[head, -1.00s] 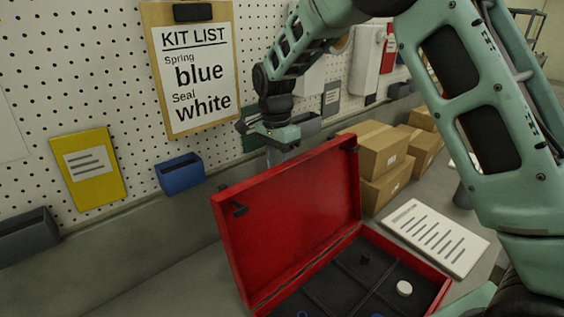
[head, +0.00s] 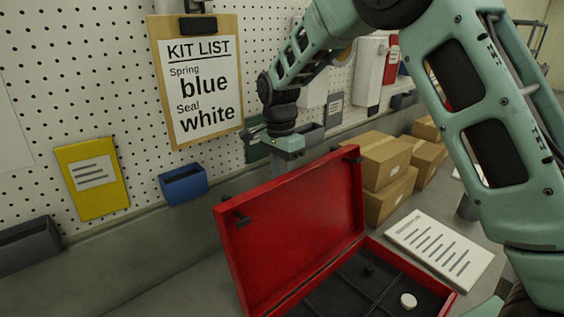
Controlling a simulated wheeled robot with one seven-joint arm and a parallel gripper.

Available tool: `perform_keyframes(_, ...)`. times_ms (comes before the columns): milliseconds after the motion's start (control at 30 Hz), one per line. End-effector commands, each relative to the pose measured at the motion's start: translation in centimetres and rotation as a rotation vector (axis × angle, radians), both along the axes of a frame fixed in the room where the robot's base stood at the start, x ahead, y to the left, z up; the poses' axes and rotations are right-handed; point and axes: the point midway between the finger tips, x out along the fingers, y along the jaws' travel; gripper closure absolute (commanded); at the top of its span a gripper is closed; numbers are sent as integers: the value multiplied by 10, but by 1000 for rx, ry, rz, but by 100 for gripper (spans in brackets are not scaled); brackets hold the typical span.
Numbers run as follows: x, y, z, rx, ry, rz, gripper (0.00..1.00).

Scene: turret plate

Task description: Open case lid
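The red case (head: 446,301) sits on the bench at the bottom of the head view, cut off by the lower edge. Its red lid (head: 300,230) stands raised and leaning back, its inside facing me. The dark interior (head: 345,283) is divided into compartments; one holds a white round piece (head: 408,300), another a small dark peg (head: 368,270). My gripper (head: 281,162) points down just behind the lid's top edge.
A pegboard (head: 75,110) rises behind, with a kit list clipboard (head: 197,85), a yellow booklet (head: 92,178) and a blue bin (head: 183,185). Cardboard boxes (head: 390,200) stand behind the case on the right. A white sheet (head: 440,248) lies beside it.

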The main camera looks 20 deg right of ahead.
Motion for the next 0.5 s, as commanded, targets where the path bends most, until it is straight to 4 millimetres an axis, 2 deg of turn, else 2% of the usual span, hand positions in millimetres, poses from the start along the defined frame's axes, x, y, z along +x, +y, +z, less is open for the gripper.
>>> perform_keyframes(167, 4, 1, 21, 2, -11, 0, 64)
perform_keyframes(500, 7, 4, 90, 2, -8, 1, 64)
